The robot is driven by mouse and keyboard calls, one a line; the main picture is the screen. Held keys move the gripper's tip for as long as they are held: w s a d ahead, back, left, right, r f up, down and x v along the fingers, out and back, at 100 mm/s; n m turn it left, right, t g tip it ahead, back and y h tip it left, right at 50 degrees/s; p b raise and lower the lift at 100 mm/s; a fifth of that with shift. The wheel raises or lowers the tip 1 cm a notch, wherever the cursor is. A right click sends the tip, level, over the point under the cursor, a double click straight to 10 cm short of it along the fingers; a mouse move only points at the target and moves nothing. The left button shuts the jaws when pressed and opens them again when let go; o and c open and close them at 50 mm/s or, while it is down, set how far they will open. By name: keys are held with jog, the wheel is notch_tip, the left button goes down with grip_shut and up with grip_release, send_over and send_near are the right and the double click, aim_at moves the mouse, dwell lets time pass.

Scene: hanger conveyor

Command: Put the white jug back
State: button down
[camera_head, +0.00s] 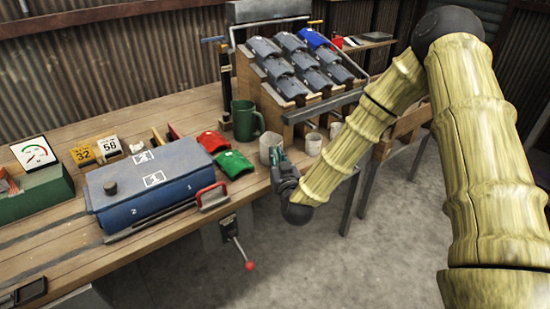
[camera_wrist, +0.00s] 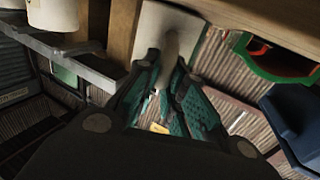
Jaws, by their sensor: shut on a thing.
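A white jug (camera_head: 269,146) is at the front right edge of the workbench, in front of the large green jug. My gripper (camera_head: 281,163) is shut on its handle from the front side. In the wrist view my teal-padded gripper fingers (camera_wrist: 168,85) close around the handle, and the white jug (camera_wrist: 150,28) stands beyond them at the top. It looks upright in the head view. I cannot tell whether its base touches the bench. Part of it is hidden behind the fingers.
A second white jug (camera_head: 313,144) is to the right, with a smaller white one (camera_head: 336,130) behind. The large green jug (camera_head: 246,119) stands behind. Green (camera_head: 233,163) and red (camera_head: 212,141) curved pieces lie left, near a blue box (camera_head: 150,185). A tilted rack (camera_head: 285,100) holds grey pieces.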

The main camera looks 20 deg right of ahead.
jog(key=shift+f, duration=0.2)
jog(key=c, duration=1.5)
grip_release()
jog(key=shift+r, duration=0.1)
